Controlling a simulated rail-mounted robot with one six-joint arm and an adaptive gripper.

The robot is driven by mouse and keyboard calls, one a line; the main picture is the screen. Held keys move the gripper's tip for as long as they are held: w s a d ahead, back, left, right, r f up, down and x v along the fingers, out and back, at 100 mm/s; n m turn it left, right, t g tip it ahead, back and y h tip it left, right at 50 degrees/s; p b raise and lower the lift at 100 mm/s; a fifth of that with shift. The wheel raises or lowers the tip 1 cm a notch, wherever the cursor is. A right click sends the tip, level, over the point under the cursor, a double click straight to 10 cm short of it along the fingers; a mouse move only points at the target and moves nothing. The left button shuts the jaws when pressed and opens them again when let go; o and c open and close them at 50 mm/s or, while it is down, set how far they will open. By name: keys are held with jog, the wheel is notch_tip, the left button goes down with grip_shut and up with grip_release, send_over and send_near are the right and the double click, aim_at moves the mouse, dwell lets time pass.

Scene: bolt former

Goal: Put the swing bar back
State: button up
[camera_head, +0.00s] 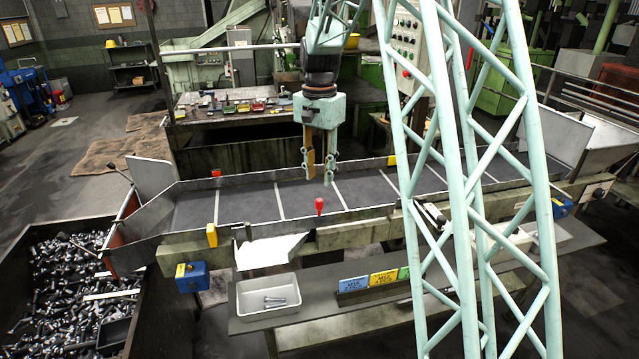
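A long pale horizontal bar (225,48) runs above the bench behind the conveyor, at the upper left. I cannot tell for sure whether it is the swing bar. My gripper (318,174) points down over the middle of the dark conveyor belt (250,202). Its two fingers are apart, with a gap between them and nothing clearly held. An orange-brown surface shows beside the left finger. A red knob (319,205) stands at the conveyor's near edge, just below the gripper in the picture.
A bin (22,248) heaped with bolts stands at the conveyor's left end. A white tray (245,306) holding a few bolts sits on the front shelf, beside coloured signs (383,278). Another red knob (216,173) stands at the far edge. Green machines fill the back.

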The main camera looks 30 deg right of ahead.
jog(key=shift+r, duration=0.6)
notch_tip(320, 180, up, 8)
jog(key=p, duration=0.4)
jog(key=shift+p, duration=0.35)
dwell(0.4)
jog(key=shift+a, duration=0.1)
dwell(0.4)
